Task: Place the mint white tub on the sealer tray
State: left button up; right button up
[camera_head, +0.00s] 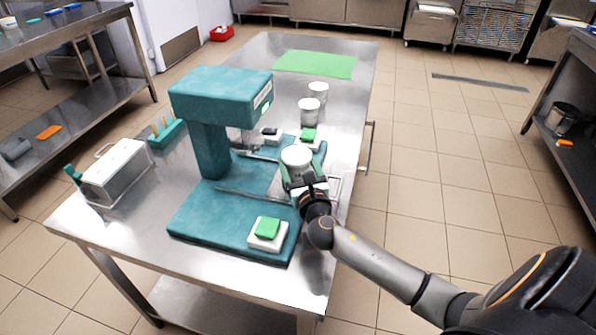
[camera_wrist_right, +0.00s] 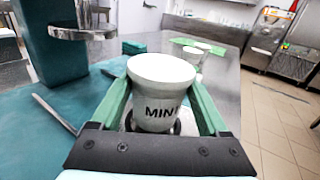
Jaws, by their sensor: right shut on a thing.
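The mint white tub (camera_wrist_right: 160,92), with the black letters "MIN" showing, is upright between the green fingers of my right gripper (camera_wrist_right: 158,115). In the head view the tub (camera_head: 296,157) is held by my right gripper (camera_head: 303,180) over the right side of the teal sealer (camera_head: 212,135). Part of a metal tray (camera_head: 334,188) shows beside and beneath the gripper, mostly hidden by the hand. I cannot tell whether the tub touches the tray. My left gripper is not in view.
Two white tubs (camera_head: 309,111) stand farther back on the steel table (camera_head: 345,80), before a green mat (camera_head: 315,64). White blocks with green tops (camera_head: 267,229) sit on the sealer base. A metal box (camera_head: 116,172) stands at left.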

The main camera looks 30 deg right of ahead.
jog(key=shift+f, duration=0.85)
jog(key=o, duration=1.4)
jog(key=shift+f, duration=0.1)
jog(key=shift+d, duration=0.1)
jog(key=shift+r, duration=0.2)
jog(key=v, duration=1.2)
